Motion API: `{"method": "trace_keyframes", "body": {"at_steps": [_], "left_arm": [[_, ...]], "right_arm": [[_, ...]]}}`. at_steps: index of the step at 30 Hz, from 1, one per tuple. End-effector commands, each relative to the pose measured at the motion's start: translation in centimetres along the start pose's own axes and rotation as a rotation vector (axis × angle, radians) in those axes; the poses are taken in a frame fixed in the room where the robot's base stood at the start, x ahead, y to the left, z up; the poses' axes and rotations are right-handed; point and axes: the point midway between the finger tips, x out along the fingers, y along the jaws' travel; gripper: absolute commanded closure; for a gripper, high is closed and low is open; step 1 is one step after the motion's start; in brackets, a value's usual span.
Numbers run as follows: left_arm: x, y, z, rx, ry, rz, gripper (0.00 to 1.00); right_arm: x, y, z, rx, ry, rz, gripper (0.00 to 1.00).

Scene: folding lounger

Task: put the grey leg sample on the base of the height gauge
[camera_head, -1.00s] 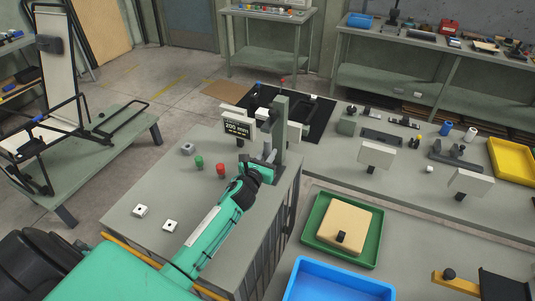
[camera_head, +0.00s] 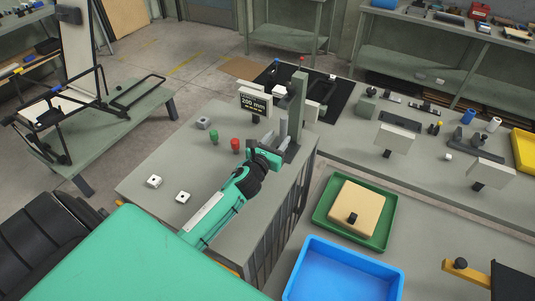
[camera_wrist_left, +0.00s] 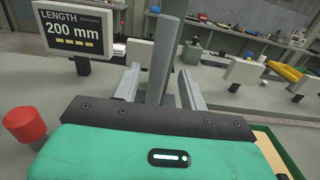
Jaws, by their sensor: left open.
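The height gauge (camera_head: 298,105) is a tall grey column near the far edge of the grey bench. Its display (camera_wrist_left: 75,29) reads LENGTH 200 mm and also shows in the head view (camera_head: 253,103). My left gripper (camera_head: 277,151) is close in front of the column, low over the bench. In the left wrist view its fingers (camera_wrist_left: 160,88) are spread apart, with the grey post seen between and beyond them. The gauge's base is mostly hidden by my gripper. My right gripper is not in view.
A red cylinder (camera_head: 236,145), a green one (camera_head: 211,144) and a grey block (camera_head: 203,123) stand left of my gripper. Two white blocks (camera_head: 154,181) (camera_head: 183,197) lie nearer on clear bench. A green tray (camera_head: 378,240) and blue bin (camera_head: 345,272) are at right.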

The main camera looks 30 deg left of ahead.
Motion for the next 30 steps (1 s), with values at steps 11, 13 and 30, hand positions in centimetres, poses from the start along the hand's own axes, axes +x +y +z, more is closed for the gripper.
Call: {"method": "trace_keyframes", "body": {"at_steps": [11,13,30], "left_arm": [[-6.3,0.0,-0.2,0.001,0.001,0.0,0.57],[-6.8,0.0,-0.1,0.0,-0.001,0.0,0.57],[-7.5,0.0,0.1,0.0,-0.001,0.001,0.57]], "right_arm": [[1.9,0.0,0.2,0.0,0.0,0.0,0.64],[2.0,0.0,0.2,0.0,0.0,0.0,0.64],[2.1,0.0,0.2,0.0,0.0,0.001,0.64]]}}
